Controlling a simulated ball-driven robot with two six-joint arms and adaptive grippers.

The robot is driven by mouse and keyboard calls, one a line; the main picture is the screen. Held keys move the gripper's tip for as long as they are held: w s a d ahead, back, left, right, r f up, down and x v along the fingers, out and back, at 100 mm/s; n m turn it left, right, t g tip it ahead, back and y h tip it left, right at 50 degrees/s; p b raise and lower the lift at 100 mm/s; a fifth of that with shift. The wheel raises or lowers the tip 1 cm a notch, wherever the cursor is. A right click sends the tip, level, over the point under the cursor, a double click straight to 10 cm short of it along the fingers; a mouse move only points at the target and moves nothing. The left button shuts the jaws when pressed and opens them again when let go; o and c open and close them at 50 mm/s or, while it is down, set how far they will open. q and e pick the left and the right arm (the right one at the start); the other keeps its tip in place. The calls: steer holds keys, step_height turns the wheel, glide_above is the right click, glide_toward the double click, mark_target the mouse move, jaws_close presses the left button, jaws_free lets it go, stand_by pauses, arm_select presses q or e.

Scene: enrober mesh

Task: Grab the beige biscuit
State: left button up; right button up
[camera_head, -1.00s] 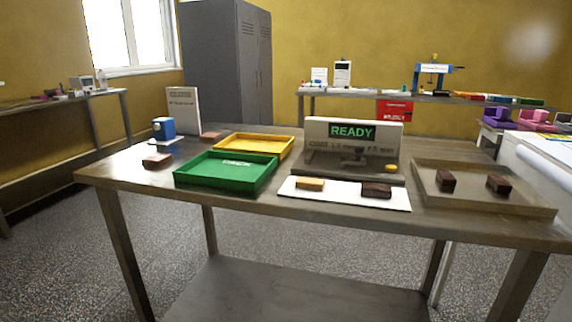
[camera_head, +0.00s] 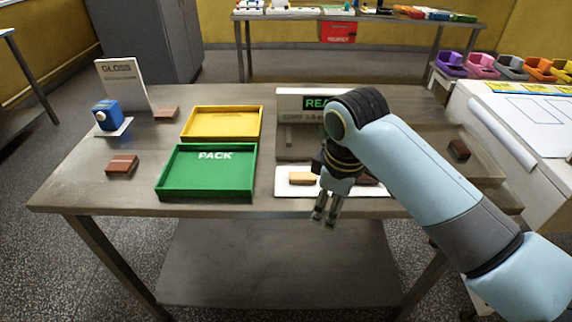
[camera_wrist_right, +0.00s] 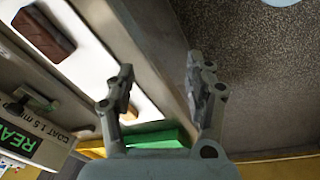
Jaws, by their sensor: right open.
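The beige biscuit (camera_head: 302,178) lies on the white board (camera_head: 283,190) near the table's front edge. In the right wrist view the biscuit (camera_wrist_right: 130,113) is mostly hidden behind one finger. My right gripper (camera_head: 324,219) is open and empty, pointing down just in front of the board and slightly right of the biscuit. Its two fingers are spread in the wrist view (camera_wrist_right: 160,72), with the table edge between them. A dark brown biscuit (camera_wrist_right: 44,32) lies on the same board; my right arm partly hides it in the head view. My left gripper is out of view.
A green PACK tray (camera_head: 206,190) and a yellow tray (camera_head: 222,108) stand left of the board. The machine with the READY sign (camera_head: 300,103) stands behind it. A brown block (camera_head: 122,164) lies at the left. A tray with a dark block (camera_head: 459,149) is at the right.

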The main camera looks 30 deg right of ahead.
steer(key=w+r+n+g+p, duration=0.15)
steer(key=w+r+n, duration=0.35)
steer(key=w+r, duration=0.55)
glide_above(298, 174)
steer(key=shift+y, duration=0.3)
step_height(298, 174, down, 6)
steer(key=shift+s+d+f, duration=0.15)
steer(key=shift+f, duration=2.75)
steer(key=c, duration=0.9)
steer(key=shift+c, duration=0.2)
steer(key=shift+r, duration=0.15)
